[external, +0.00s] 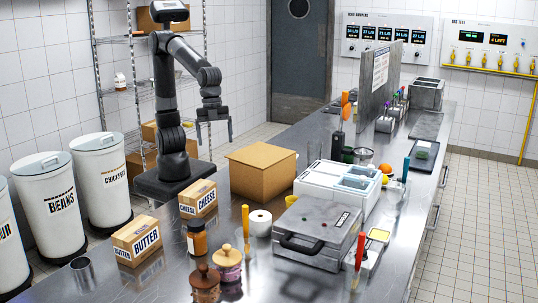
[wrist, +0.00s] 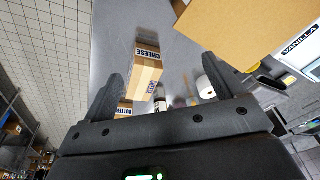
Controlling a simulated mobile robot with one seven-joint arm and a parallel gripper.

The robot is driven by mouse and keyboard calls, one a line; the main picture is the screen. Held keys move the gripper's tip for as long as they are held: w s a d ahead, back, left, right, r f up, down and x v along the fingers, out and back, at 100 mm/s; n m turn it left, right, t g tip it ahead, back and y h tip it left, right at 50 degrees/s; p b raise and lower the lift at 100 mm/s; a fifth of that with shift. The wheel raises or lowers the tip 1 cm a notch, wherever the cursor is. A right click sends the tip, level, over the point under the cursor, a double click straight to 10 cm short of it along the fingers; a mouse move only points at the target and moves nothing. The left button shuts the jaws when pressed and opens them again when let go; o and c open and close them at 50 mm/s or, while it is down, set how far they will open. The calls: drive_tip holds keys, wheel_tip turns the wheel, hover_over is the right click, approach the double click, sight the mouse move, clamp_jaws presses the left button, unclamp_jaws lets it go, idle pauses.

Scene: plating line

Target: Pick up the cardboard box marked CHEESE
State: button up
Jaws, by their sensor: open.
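In the wrist view the CHEESE box (wrist: 147,68) lies ahead, between the lines of the two fingers and nearer the left one. My gripper (external: 213,132) is open and empty, held above the counter behind the box and apart from it. In the wrist view both fingers of my gripper (wrist: 166,90) are spread wide. A similar box marked BUTTER (external: 137,241) stands nearer the camera; part of it shows in the wrist view (wrist: 124,107).
A large plain cardboard box (external: 260,172) stands right of the CHEESE box. A white roll (external: 260,222), an orange jar (external: 197,238) and a metal cup (external: 83,272) stand nearby. A grey press (external: 318,232) is farther right. Bare counter lies between the CHEESE and BUTTER boxes.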

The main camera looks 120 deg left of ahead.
sight(198, 197)
drive_tip(key=w+d+f+m, duration=0.1)
drive_tip(key=d+m, duration=0.1)
drive_tip(key=d, duration=0.3)
drive_tip(key=w+d+f+m+g+y, duration=0.1)
drive_tip(key=d+f+m, duration=0.1)
drive_tip(key=d, duration=0.2)
drive_tip(key=w+d+f+m, duration=0.1)
drive_tip(key=d+f+m, duration=0.1)
drive_tip(key=d, duration=0.3)
drive_tip(key=shift+d+f+m+g, duration=0.25)
drive_tip(key=shift+d+m+g, duration=0.05)
drive_tip(key=shift+d+g, duration=0.1)
drive_tip(key=shift+d+f, duration=0.15)
drive_tip(key=shift+f, duration=0.1)
wheel_tip(198, 197, down, 10)
drive_tip(key=shift+w+f, duration=0.1)
drive_tip(key=shift+f, duration=0.15)
drive_tip(key=c, duration=1.5)
